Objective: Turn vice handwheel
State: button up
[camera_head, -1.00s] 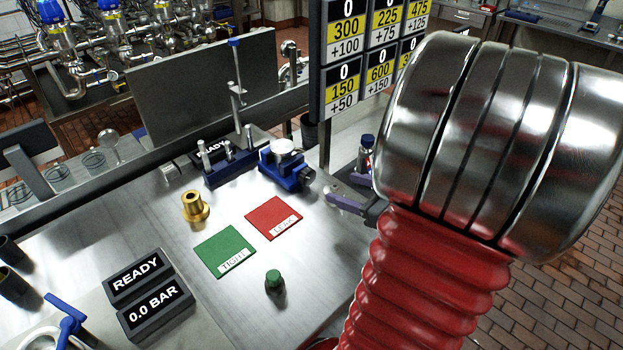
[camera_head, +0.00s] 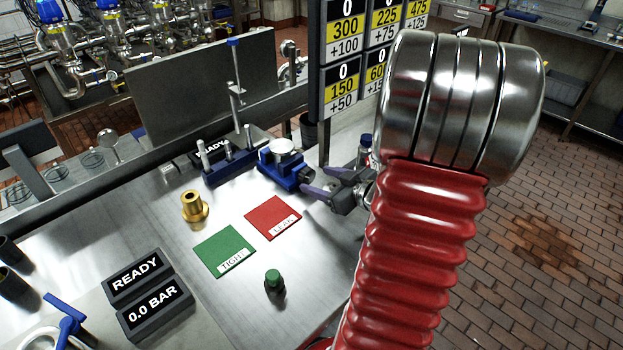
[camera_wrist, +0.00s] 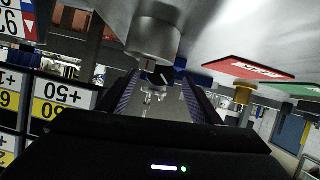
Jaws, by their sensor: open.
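The blue vice (camera_head: 279,174) stands on the steel bench in the head view, with a pale round piece on top. Its dark handwheel (camera_head: 306,178) is at the right end, facing my gripper (camera_head: 318,181). My gripper is open, its two purple-grey fingers pointing at the handwheel, one to each side of it; I cannot tell if they touch it. In the upside-down wrist view, a dark part with a white line (camera_wrist: 163,77) shows between the fingertips (camera_wrist: 160,86). A large grey cylinder (camera_wrist: 153,40) is close by; I cannot tell what it is.
A red mat (camera_head: 272,216), a green mat (camera_head: 225,252), a brass fitting (camera_head: 194,207) and a green-capped piece (camera_head: 274,281) lie left of my arm. A blue rack with metal posts (camera_head: 229,165) stands beside the vice. A sign post (camera_head: 326,130) rises behind.

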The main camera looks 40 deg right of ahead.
aim_at(310, 177)
jog(key=shift+x, duration=1.85)
jog(key=c, duration=1)
jog(key=shift+c, duration=0.2)
jog(key=shift+m, duration=0.3)
jog(key=shift+m+y, duration=0.4)
jog(key=shift+y, duration=0.1)
